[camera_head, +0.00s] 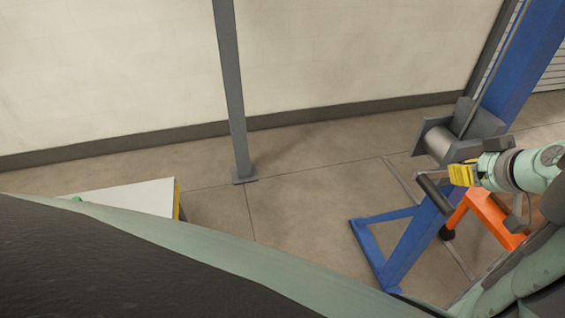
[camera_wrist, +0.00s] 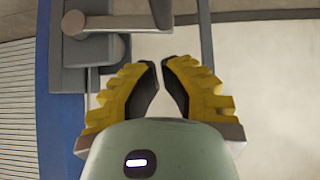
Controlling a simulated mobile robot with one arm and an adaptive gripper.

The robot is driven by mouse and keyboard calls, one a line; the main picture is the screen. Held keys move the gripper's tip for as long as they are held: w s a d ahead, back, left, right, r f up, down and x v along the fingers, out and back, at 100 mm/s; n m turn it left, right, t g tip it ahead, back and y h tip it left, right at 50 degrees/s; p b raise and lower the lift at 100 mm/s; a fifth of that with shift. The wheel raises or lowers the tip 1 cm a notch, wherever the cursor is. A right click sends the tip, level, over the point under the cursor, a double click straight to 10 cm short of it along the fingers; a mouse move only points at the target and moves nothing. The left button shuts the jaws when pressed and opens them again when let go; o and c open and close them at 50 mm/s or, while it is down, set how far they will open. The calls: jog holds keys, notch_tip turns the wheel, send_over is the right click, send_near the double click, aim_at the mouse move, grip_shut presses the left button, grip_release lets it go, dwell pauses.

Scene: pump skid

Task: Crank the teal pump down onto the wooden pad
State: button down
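The winch has a grey drum (camera_head: 440,146) on a blue post (camera_head: 520,60). A dark crank grip (camera_head: 434,193) sticks out below the drum. In the wrist view the crank's grey arm (camera_wrist: 98,23) and dark grip (camera_wrist: 162,12) show at the top. My gripper (camera_head: 452,175) has yellow fingers and is right beside the grip in the head view. In the wrist view my gripper (camera_wrist: 160,66) has a gap between its fingertips with nothing in it, and the grip lies beyond them. I cannot make out the teal pump or the wooden pad.
An orange frame (camera_head: 488,212) stands behind the blue base leg (camera_head: 390,245), close under my arm. A grey post (camera_head: 232,90) stands near the wall. A white-topped table (camera_head: 135,197) is at left. The floor between is clear.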

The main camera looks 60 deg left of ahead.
aim_at(436, 188)
jog(key=x, duration=0.1)
jog(key=p+x, duration=0.1)
jog(key=x, duration=0.1)
jog(key=p+x, duration=0.1)
jog(key=shift+d+f, duration=0.2)
jog(key=shift+f, duration=0.3)
jog(key=shift+f+p, duration=0.5)
jog(key=shift+f, duration=0.65)
jog(key=shift+f, duration=0.1)
jog(key=shift+a+f+b, duration=0.1)
jog(key=shift+f+b, duration=0.3)
jog(key=shift+b, duration=0.5)
jog(key=shift+s+f, duration=0.1)
jog(key=shift+s, duration=0.05)
jog(key=shift+t+b, duration=0.3)
jog(key=shift+b, duration=0.1)
jog(key=shift+f+b, duration=0.25)
jog(key=shift+b, duration=0.2)
